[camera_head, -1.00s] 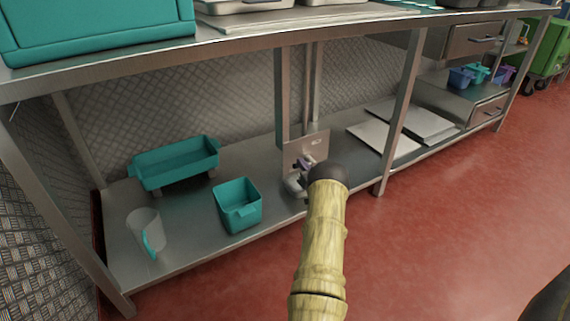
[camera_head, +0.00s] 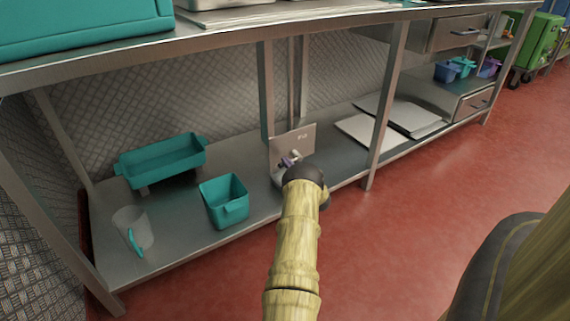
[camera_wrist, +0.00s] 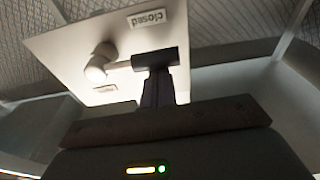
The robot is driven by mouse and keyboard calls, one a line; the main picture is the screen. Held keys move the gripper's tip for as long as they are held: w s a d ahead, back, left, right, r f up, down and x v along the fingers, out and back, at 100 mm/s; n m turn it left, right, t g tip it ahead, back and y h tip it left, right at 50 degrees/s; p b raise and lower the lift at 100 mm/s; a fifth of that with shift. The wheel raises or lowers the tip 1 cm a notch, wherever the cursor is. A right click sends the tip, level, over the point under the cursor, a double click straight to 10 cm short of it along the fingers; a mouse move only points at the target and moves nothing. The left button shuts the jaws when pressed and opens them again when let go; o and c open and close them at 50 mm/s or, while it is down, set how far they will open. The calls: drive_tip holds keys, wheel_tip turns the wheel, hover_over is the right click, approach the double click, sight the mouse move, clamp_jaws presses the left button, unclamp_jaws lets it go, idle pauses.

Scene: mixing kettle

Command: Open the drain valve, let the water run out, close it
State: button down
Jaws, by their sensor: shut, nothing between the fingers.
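In the wrist view the plate (camera_wrist: 70,45) carries a label reading "closed", and a second label is unreadable. A pale round fitting (camera_wrist: 98,66) has a stem running to a dark crosspiece, apparently the handle (camera_wrist: 155,59). My gripper (camera_wrist: 158,88) is shut and empty, close to the crosspiece; contact cannot be told. No running water is visible.
On the lower shelf (camera_head: 180,235) left of the valve are a teal tray (camera_head: 160,160), a teal bin (camera_head: 225,203) and a clear jug (camera_head: 133,230). A counter leg (camera_head: 385,110) stands right of the valve. The red floor in front is open.

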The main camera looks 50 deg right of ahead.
drive_tip(key=shift+r, duration=0.1)
drive_tip(key=r+p, duration=0.3)
drive_tip(key=r, duration=0.1)
drive_tip(key=shift+w+d, duration=0.1)
drive_tip(key=shift+w, duration=0.25)
drive_tip(key=p+v, duration=0.4)
drive_tip(key=v, duration=0.6)
drive_tip(key=shift+p, duration=0.35)
drive_tip(key=shift+f, duration=0.1)
